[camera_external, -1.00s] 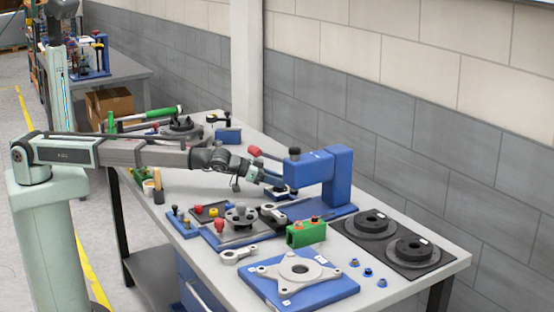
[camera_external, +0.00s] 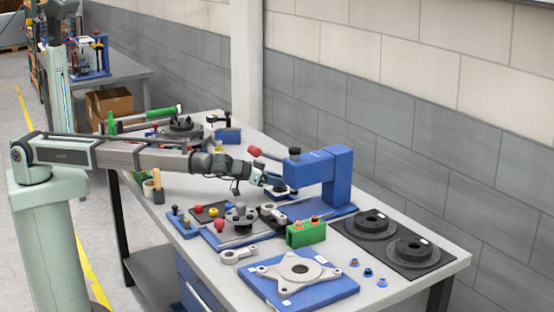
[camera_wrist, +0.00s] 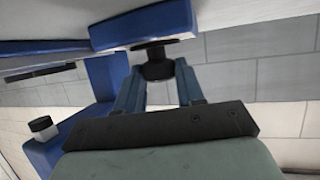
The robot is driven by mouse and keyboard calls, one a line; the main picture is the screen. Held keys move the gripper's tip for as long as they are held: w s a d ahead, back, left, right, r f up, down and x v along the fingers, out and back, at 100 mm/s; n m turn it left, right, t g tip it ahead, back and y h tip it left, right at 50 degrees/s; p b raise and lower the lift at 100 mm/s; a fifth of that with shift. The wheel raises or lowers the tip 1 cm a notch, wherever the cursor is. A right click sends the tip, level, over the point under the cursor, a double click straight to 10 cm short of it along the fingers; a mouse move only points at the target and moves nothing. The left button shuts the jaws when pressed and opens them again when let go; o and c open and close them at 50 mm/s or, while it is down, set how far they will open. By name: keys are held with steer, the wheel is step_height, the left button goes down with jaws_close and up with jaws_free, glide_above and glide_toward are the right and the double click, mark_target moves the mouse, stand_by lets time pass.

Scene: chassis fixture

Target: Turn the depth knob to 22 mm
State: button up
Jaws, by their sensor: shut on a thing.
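A blue press-like fixture (camera_external: 338,180) stands on the bench, with a black cap on top and a lever with a red ball at its left. My gripper (camera_external: 272,180) is at the left, lower side of its head. In the wrist view my gripper (camera_wrist: 158,80) has its two blue fingers shut on a dark round knob (camera_wrist: 158,64), which sits against a blue block of the fixture (camera_wrist: 145,22). The knob is mostly hidden in the external view. No scale or millimetre reading is legible.
In front of the fixture stand a green block (camera_external: 306,233), a grey clamp fixture (camera_external: 240,217) and a blue plate with a metal flange (camera_external: 298,270). Two black round parts (camera_external: 372,222) lie on a dark mat at the right. Small bolts are near the front right edge.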

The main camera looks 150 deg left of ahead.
steer(key=shift+f, duration=0.1)
steer(key=o, duration=1)
steer(key=shift+o, duration=0.2)
steer(key=shift+r, duration=0.2)
step_height(320, 180, up, 10)
steer(key=shift+f, duration=0.15)
